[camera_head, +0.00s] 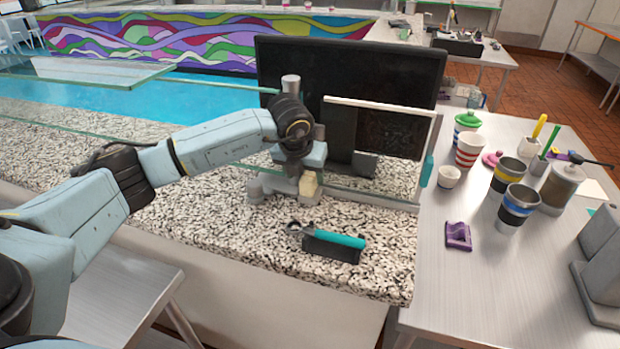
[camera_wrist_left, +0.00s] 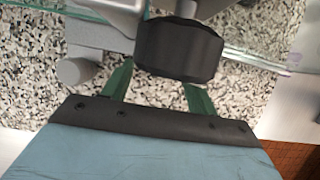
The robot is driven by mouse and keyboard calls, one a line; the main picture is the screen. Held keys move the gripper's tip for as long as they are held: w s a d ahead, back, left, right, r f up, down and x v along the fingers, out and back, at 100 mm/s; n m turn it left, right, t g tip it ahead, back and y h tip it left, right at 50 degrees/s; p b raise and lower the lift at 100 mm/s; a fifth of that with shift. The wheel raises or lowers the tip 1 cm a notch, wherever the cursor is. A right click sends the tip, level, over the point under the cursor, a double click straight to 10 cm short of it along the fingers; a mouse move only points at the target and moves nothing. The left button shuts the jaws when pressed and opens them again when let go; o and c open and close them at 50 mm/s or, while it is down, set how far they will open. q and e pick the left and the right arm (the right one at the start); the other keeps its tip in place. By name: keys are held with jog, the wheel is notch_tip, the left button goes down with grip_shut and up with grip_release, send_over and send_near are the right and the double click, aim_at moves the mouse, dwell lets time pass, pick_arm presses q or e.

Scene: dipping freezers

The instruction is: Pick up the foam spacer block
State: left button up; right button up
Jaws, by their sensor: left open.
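In the left wrist view, the two green fingers of the left gripper (camera_wrist_left: 158,80) are apart. A dark faceted knob-like part (camera_wrist_left: 180,48) covers the space between them, and I cannot tell whether they touch anything. The cream block is not clear there. My right gripper is not in view.
A teal-handled scoop (camera_head: 335,239) lies on a dark rest in front. A glass guard (camera_head: 370,198) and dark screen (camera_head: 275,65) stand close behind the gripper. The steel table (camera_head: 450,290) at right holds cups and a purple holder (camera_head: 458,236). The counter's front left is clear.

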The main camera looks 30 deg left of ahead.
pick_arm(q)
jog(key=shift+x, duration=1)
jog(key=shift+r, duration=0.1)
jog(key=c, duration=1.1)
jog(key=shift+o, duration=0.2)
jog(key=shift+r, duration=0.1)
